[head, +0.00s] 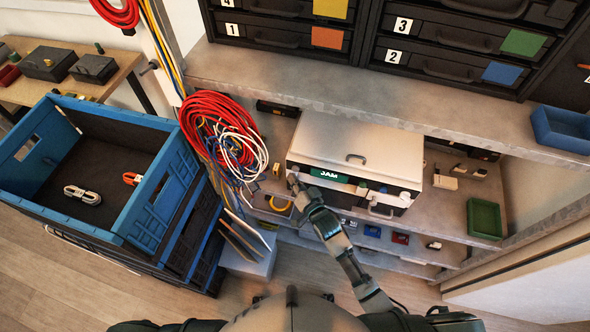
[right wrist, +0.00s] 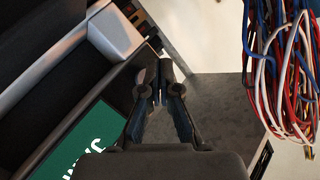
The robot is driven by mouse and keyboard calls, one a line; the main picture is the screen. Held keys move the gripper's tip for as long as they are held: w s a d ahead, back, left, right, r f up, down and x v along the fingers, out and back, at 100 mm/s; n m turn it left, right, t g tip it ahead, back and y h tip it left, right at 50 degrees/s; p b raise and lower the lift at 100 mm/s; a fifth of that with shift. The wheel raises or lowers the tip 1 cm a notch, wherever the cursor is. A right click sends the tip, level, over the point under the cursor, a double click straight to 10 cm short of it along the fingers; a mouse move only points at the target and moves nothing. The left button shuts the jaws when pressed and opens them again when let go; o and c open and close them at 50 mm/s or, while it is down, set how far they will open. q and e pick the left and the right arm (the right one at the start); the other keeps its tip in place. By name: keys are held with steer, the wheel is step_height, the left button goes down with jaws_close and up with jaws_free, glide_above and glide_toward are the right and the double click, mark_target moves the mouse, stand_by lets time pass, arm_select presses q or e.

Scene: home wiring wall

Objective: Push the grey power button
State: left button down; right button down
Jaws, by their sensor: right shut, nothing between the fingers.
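A silver-lidded box (head: 360,145) with a dark front and a green label (head: 329,174) stands on the grey shelf. My right gripper (head: 294,181) is shut and empty at the left end of the box's front, left of the label. In the right wrist view its fingertips (right wrist: 159,68) are together near the box's corner, with the green label (right wrist: 75,148) at lower left. I cannot tell whether they touch the box. I cannot make out the grey power button in either view. My left gripper is not in view.
Red, white and blue cable coils (head: 222,132) hang just left of the box. A blue crate (head: 160,183) stands at left. A green tray (head: 484,218) lies on the shelf at right. Black drawers (head: 455,40) stand above.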

stand_by(0.3)
steer(key=shift+w+d+r, duration=0.1)
steer(key=shift+w+d, duration=0.05)
steer(key=shift+w, duration=0.15)
steer(key=shift+w+d, duration=0.2)
steer(key=shift+w, duration=0.3)
stand_by(0.7)
steer(key=shift+s+p, duration=0.15)
steer(key=shift+p, duration=0.2)
steer(key=shift+s+a+p, duration=0.25)
steer(key=shift+s+p, duration=0.25)
steer(key=shift+s, duration=0.2)
steer(key=shift+s+a, duration=0.1)
